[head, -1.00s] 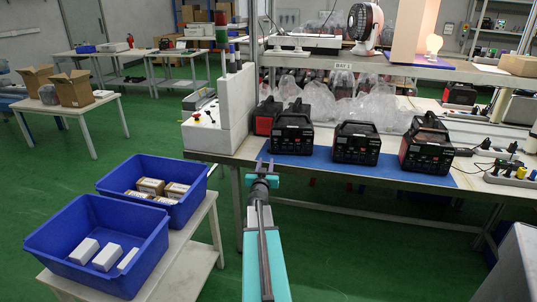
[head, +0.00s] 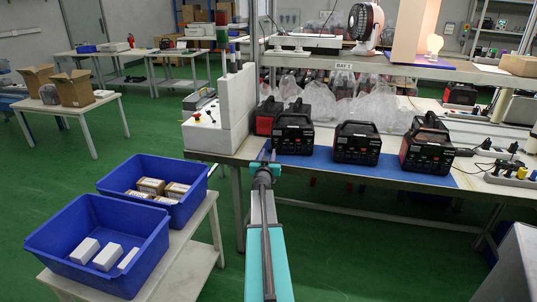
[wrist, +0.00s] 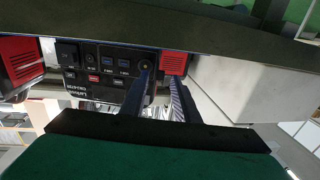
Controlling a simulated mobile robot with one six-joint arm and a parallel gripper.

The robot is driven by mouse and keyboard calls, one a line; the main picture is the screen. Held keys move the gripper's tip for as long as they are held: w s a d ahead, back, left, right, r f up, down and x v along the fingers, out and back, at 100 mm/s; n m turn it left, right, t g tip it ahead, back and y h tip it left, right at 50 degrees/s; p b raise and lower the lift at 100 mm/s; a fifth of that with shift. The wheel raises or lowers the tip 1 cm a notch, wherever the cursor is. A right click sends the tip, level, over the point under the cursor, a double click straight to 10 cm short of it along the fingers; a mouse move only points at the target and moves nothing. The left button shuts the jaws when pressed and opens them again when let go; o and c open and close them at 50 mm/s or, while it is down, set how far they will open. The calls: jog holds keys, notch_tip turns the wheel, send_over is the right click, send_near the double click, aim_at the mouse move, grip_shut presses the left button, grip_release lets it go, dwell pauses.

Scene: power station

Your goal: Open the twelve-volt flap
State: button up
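A black power station with red side grilles (head: 293,133) stands at the left of the front row on the blue mat. In the wrist view its front panel (wrist: 105,68) appears upside down, with sockets, buttons and labels. A small round socket or cover (wrist: 147,65) sits near the panel's right end, beside the red grille (wrist: 175,64); whether it is the twelve-volt flap, and open or shut, I cannot tell. My gripper (wrist: 161,78) has its two fingers apart with nothing visible between them. The left fingertip overlaps the round cover's edge; contact is unclear. In the head view my gripper (head: 267,153) is left of the station.
Two more power stations (head: 357,143) (head: 427,145) stand to the right on the blue mat (head: 320,163). A grey control box with a red button (head: 235,112) stands close on the left. Blue bins (head: 98,232) stand on a low table at the lower left.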

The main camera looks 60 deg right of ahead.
jog(key=shift+w+d, duration=0.3)
jog(key=shift+d, duration=0.25)
grip_shut()
jog(key=shift+a, duration=0.15)
jog(key=shift+r, duration=0.1)
jog(key=p, duration=0.3)
jog(key=shift+r, duration=0.15)
